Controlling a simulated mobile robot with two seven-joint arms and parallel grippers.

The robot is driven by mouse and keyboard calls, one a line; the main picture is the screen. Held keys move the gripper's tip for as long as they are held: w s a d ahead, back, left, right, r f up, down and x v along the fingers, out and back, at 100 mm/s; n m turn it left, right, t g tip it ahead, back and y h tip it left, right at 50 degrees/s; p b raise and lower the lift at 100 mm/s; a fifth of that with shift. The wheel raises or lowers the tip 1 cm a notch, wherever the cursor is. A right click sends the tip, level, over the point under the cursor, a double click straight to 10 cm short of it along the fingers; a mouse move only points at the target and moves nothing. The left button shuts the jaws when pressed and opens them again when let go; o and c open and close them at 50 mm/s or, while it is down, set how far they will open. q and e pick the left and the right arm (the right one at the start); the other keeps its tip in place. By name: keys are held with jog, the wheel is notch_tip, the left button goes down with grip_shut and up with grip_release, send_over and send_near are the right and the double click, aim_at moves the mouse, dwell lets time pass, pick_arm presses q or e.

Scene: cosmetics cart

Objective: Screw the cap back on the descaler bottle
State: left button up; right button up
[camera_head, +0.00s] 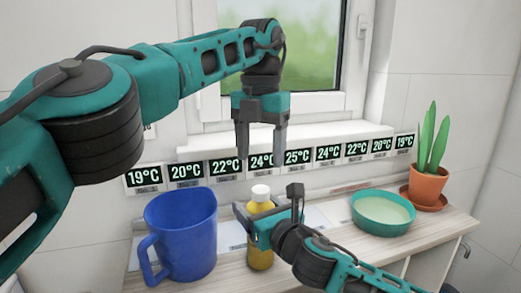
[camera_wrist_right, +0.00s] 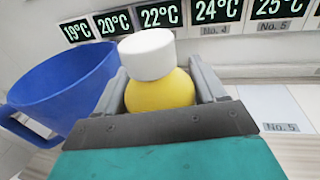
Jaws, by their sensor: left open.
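The yellow descaler bottle (camera_head: 261,252) stands upright on the counter, and it also shows in the right wrist view (camera_wrist_right: 160,93). The white cap (camera_head: 260,192) sits on top of its neck, also seen close in the right wrist view (camera_wrist_right: 148,54). I cannot tell how tightly the cap is seated. My right gripper (camera_head: 268,217) is around the bottle's upper body, with a finger against each side in the right wrist view (camera_wrist_right: 160,90). My left gripper (camera_head: 261,150) points down with its fingers apart and empty, above the cap.
A blue mug (camera_head: 180,238) stands close left of the bottle. A green bowl (camera_head: 382,212) and a potted plant (camera_head: 427,185) on a saucer stand to the right on the counter (camera_head: 425,240). Temperature displays (camera_head: 297,157) line the wall behind, below the window sill.

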jog(key=o, duration=0.5)
jog(key=shift+c, duration=0.2)
pick_arm(q)
jog(key=shift+r+p, duration=0.35)
pick_arm(e)
jog(key=v, duration=1.3)
pick_arm(q)
jog(key=shift+f, duration=0.1)
pick_arm(e)
jog(key=shift+f, duration=0.1)
